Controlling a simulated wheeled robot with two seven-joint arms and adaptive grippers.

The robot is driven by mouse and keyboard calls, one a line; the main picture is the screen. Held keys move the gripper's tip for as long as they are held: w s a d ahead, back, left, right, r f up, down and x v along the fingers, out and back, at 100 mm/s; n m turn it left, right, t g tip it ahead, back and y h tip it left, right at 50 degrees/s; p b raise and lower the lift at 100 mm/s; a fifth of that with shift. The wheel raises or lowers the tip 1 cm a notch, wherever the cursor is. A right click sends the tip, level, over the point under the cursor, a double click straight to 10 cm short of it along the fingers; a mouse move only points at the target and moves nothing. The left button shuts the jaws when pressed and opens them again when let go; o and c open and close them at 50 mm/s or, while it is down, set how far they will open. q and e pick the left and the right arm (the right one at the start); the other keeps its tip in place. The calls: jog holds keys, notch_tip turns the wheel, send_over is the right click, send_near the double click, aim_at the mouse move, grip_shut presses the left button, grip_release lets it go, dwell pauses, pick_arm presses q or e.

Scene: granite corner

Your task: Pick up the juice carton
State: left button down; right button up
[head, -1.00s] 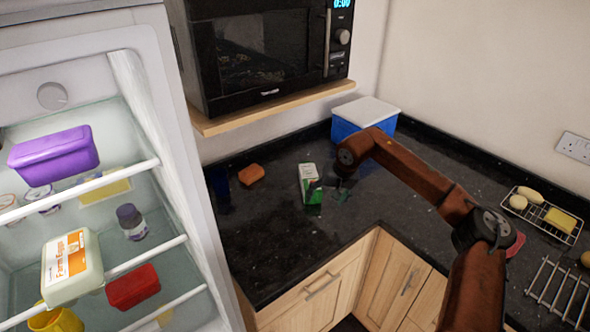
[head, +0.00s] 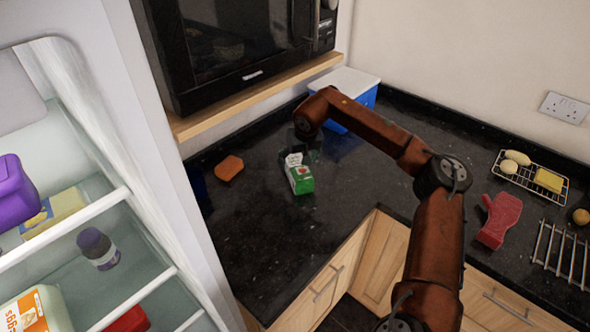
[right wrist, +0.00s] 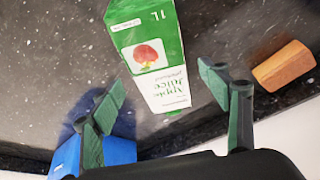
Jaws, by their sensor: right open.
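The green and white apple juice carton (head: 301,180) is on the dark granite counter below the microwave. My right gripper (head: 303,150) is just behind it, its dark fingers hard to make out against the counter. In the right wrist view the carton (right wrist: 155,60) is in front of the open right gripper (right wrist: 162,78), its near end reaching between the two spread green fingers, with gaps visible at both sides. My left gripper is not in view.
An orange block (head: 229,168) lies left of the carton. A blue box with a white lid (head: 345,80) stands behind my right arm. The microwave shelf (head: 250,97) overhangs at the back. An open fridge (head: 150,200) is at left; a red mitt (head: 498,218) lies at right.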

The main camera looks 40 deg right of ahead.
aim_at(297, 163)
jog(key=x, duration=0.3)
jog(key=shift+b, duration=0.3)
jog(key=shift+w+f, duration=0.15)
jog(key=shift+f, duration=0.15)
jog(key=shift+r, duration=0.1)
jog(key=shift+c, duration=0.6)
jog(key=c, duration=0.5)
grip_shut()
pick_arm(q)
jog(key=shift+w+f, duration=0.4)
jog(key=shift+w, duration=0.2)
pick_arm(e)
jog(key=shift+r, duration=0.1)
